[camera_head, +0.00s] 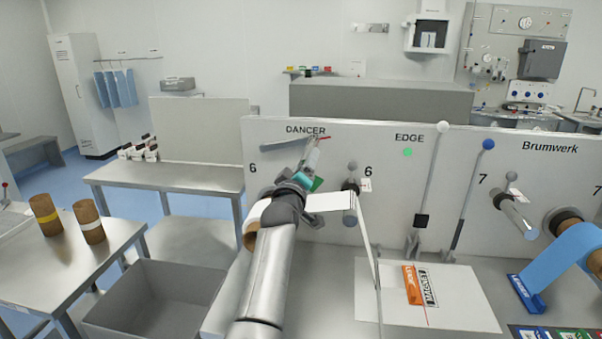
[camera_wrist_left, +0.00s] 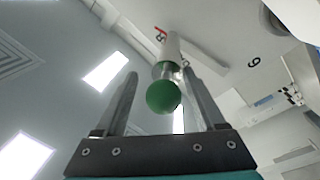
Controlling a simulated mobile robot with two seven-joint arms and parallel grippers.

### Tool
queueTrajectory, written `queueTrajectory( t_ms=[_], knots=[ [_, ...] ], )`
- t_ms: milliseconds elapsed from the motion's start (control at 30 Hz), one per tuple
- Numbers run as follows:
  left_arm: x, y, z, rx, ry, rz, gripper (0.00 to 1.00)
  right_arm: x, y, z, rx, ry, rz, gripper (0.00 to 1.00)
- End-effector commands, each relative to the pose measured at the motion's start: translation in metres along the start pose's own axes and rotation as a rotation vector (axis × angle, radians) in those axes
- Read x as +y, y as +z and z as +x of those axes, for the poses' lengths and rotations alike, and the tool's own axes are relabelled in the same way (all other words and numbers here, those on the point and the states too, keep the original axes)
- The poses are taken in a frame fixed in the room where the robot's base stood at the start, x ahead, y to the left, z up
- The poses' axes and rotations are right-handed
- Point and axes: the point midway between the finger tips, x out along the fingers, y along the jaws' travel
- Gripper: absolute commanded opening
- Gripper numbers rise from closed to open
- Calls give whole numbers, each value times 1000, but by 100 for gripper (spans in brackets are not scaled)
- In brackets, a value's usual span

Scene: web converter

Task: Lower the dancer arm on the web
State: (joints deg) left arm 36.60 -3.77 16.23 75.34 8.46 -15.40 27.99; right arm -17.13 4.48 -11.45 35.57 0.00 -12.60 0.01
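The dancer arm (camera_head: 284,145) is a grey bar on the panel under the word DANCER, nearly level, with a red pointer by its right end. In the left wrist view a pale cylinder (camera_wrist_left: 170,48) with a green ball (camera_wrist_left: 163,97) on its end sticks out toward me. My left gripper (camera_head: 312,152) reaches up to the right end of the bar. In the wrist view its fingers (camera_wrist_left: 159,75) are apart, one on each side of the ball, with gaps visible. The white web (camera_head: 330,202) runs behind my arm to a roller (camera_head: 350,208) and hangs down. My right gripper is not in view.
Right of the web stand two levers with a white ball (camera_head: 443,127) and a blue ball (camera_head: 488,144). A white board (camera_head: 465,305) with an orange label lies on the bench. A grey bin (camera_head: 150,295) and a steel table (camera_head: 60,262) with two brown rolls are at left.

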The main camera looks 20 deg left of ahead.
Motion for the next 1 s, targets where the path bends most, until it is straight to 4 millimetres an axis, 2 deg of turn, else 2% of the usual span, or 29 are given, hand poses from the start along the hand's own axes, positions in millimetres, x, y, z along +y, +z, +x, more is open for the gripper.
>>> queueTrajectory(
  t_ms=[267,633,1000],
  knots=[
    [3,-2,-24,-2,0,0,69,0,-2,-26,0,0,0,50],
    [3,-2,-77,-2,-1,-1,69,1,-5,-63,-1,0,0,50],
    [0,1,-132,-2,0,-1,69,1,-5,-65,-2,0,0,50]
  ],
)
